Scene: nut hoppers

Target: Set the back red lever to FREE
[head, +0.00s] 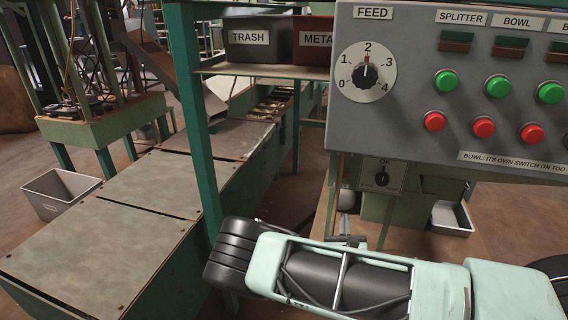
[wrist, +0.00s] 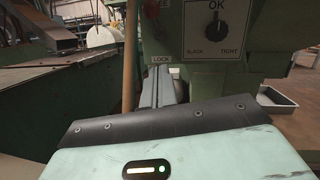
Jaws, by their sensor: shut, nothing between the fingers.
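I cannot make out the back red lever in either view. A small LOCK label (wrist: 160,59) shows in the wrist view, just beyond the tips of my gripper (wrist: 161,74). My gripper's grey fingers lie side by side, shut and empty, and point at the green machine (wrist: 232,72) below that label.
A SLACK–OK–TIGHT dial (wrist: 215,28) sits above right of my gripper; its box (head: 381,176) also shows below the control panel (head: 455,125). A wooden post (wrist: 130,60) stands close on the left. A metal tray (head: 452,218) is at right. A green-sided bench (head: 110,225) fills the left.

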